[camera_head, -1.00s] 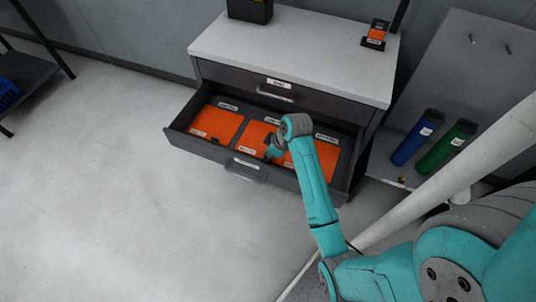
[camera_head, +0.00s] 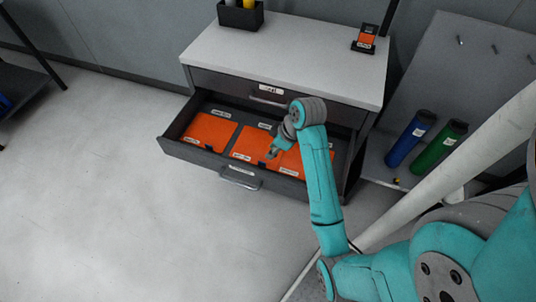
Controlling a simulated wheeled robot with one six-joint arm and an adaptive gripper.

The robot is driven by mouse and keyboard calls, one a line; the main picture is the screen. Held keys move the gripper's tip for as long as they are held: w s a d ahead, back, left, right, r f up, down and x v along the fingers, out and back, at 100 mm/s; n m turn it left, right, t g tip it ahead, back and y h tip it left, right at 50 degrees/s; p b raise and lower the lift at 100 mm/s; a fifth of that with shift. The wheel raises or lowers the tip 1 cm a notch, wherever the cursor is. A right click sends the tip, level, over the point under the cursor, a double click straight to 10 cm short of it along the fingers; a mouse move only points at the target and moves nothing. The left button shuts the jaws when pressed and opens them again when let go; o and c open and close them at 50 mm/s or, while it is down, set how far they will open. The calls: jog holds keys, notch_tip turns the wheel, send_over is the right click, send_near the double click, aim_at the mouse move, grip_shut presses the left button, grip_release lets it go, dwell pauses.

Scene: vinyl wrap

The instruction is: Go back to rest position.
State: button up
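My teal arm reaches from the lower right toward the cabinet, and its end is over the open lower drawer (camera_head: 170,150). My gripper (camera_head: 271,154) is small and dark below the wrist, in front of the drawer's orange lining. Whether its fingers are open or shut is too small to tell, and I see nothing clearly held. The drawer has labelled orange sections; the left one (camera_head: 209,131) shows fully, while my arm partly hides the middle (camera_head: 248,144) and right ones.
The upper drawer (camera_head: 225,83) is shut. On the cabinet top (camera_head: 300,50) stand a dark bin (camera_head: 240,16) and a small orange-and-black device (camera_head: 367,38). Blue (camera_head: 411,139) and green (camera_head: 441,146) rolls stand at right. The floor at left (camera_head: 90,210) is clear.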

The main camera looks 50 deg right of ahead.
jog(key=shift+v, duration=0.85)
